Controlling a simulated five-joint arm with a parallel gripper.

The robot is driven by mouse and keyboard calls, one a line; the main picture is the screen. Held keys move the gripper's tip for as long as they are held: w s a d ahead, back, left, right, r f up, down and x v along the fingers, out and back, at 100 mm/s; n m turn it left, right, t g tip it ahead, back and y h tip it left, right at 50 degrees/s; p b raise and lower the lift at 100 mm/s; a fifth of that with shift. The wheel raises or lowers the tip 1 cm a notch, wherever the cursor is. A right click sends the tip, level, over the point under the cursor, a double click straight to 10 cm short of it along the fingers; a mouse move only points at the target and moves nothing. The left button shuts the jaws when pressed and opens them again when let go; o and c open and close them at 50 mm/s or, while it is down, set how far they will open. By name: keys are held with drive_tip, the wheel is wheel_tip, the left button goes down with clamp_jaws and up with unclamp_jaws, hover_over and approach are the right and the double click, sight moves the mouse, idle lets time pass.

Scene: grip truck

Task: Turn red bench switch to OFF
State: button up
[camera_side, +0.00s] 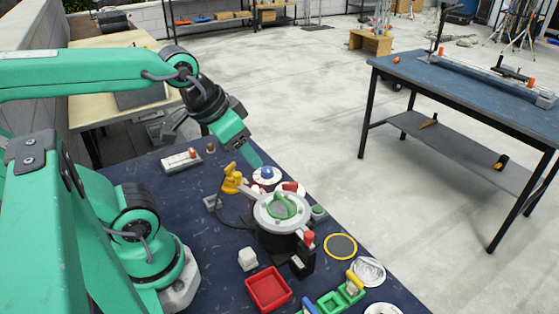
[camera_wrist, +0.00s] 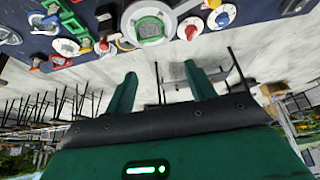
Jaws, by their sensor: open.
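A red knob on a white round dial (camera_side: 291,188) sits on the dark blue bench, just behind the round machine with the green centre. It also shows near the top of the wrist view (camera_wrist: 190,29). Its lettering is too small to read, so I cannot tell its setting. A similar dial with a blue knob (camera_side: 267,174) sits beside it and also shows in the wrist view (camera_wrist: 221,16). My gripper (camera_side: 252,158) is above the bench, near the blue dial in the side view. In the wrist view my gripper (camera_wrist: 160,69) has its fingers apart with nothing between them.
The round machine (camera_side: 281,209) stands close in front of the dials. A yellow object (camera_side: 232,180) is to their left. A red tray (camera_side: 268,289), white cube (camera_side: 247,258) and yellow-rimmed disc (camera_side: 341,246) are nearer.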

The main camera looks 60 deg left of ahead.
drive_tip(key=shift+w, duration=0.1)
drive_tip(key=c, duration=0.4)
drive_tip(key=m+g, duration=0.6)
hover_over(293, 183)
wheel_tip(293, 183, down, 14)
drive_tip(key=shift+f, duration=0.1)
drive_tip(key=shift+f, duration=3.9)
